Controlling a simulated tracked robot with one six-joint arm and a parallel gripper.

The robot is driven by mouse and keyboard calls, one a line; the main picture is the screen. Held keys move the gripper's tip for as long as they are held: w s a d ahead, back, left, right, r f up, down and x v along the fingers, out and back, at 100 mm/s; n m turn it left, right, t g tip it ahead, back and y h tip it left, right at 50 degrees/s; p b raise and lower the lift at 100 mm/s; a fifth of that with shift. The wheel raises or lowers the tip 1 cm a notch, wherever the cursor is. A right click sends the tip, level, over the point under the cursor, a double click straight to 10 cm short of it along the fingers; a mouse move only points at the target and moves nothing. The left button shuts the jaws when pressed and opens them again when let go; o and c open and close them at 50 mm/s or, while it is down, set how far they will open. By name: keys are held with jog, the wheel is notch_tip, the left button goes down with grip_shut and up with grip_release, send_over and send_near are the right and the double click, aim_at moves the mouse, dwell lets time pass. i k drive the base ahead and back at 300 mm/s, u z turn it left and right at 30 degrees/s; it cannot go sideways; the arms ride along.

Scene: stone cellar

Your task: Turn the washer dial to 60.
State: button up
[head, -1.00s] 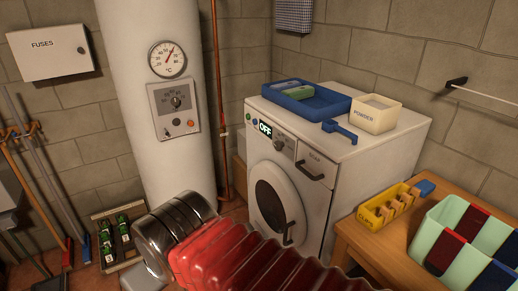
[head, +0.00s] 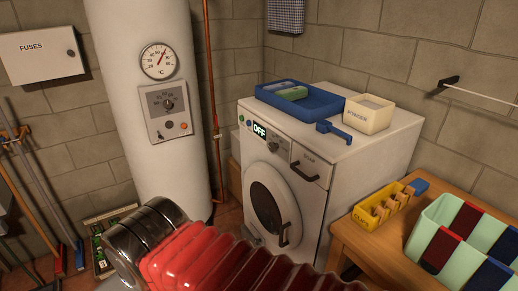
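The white washer (head: 283,205) stands right of centre against the wall. Its dial (head: 273,147) is a small round knob on the front panel, just right of a display (head: 259,130) that reads OFF. The marks around the dial are too small to read. My arm, with a red ribbed sleeve and a dark metal end, crosses the bottom of the view, in front of and below the washer. The fingers of my gripper do not show. The dial is uncovered, and nothing touches it.
A blue tray (head: 335,105), a powder box (head: 368,122) and a blue scoop (head: 333,132) are on the washer top. A wooden table (head: 357,243) at right holds a yellow peg box (head: 366,219) and a striped container (head: 423,229). A white boiler (head: 135,93) stands left of the washer.

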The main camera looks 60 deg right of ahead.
aim_at(273, 147)
jog(key=i, duration=0.95)
jog(key=z, duration=0.05)
